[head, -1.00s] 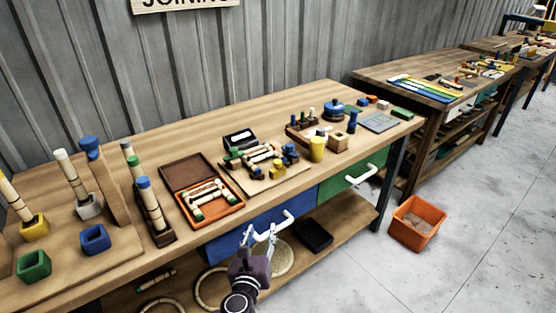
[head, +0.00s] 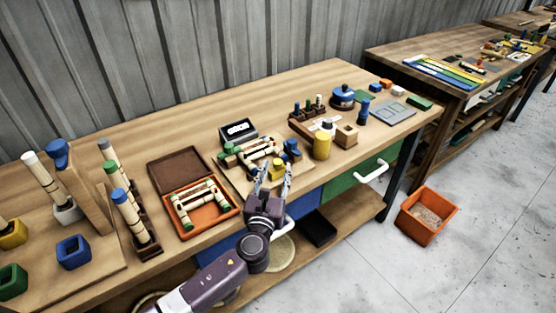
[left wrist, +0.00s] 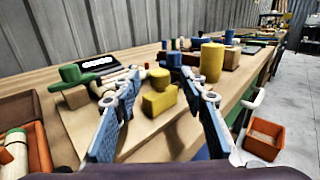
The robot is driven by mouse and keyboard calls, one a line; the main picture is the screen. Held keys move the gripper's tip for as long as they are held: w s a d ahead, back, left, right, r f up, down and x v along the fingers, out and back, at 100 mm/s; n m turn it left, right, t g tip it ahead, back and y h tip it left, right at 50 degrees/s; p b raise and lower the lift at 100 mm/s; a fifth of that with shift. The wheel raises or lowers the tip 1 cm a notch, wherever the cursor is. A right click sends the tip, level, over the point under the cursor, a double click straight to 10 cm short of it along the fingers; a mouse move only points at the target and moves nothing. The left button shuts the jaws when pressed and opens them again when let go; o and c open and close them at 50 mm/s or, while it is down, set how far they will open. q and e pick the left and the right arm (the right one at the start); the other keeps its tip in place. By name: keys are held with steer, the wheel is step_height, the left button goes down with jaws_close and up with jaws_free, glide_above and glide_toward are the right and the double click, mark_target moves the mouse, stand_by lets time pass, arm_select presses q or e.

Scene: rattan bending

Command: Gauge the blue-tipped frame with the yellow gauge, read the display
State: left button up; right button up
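A small yellow block with a knob, which looks like the yellow gauge (head: 277,171), stands on a wooden board on the bench. It also shows in the left wrist view (left wrist: 158,99). My left gripper (head: 273,176) is open and empty, its fingers spread either side of the block and apart from it. In the left wrist view my left gripper (left wrist: 159,84) frames it. Behind it is a black display box (head: 239,130) with white characters too small to read. A rattan frame (head: 252,150) lies on the board; blue pieces (head: 291,149) are at its right end. Its tip colour is unclear.
An open orange-lined case (head: 203,207) holds a green-tipped frame, left of the board. A yellow cylinder (head: 321,144) and a wooden block (head: 346,136) stand to the right. Upright rattan poles (head: 128,215) stand at left. An orange bin (head: 427,216) is on the floor.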

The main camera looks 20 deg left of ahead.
mark_target(276, 166)
arm_select(q)
steer(key=w, duration=0.2)
steer(key=shift+w+a+f, duration=0.1)
steer(key=shift+w+a, duration=0.05)
steer(key=shift+w, duration=0.25)
steer(key=shift+w+a, duration=0.15)
steer(key=shift+w, duration=0.45)
steer(key=c, duration=0.9)
jaws_close()
arm_select(e)
steer(key=shift+w+a+r, duration=0.1)
steer(key=shift+w+a, duration=0.1)
steer(key=shift+w, duration=0.2)
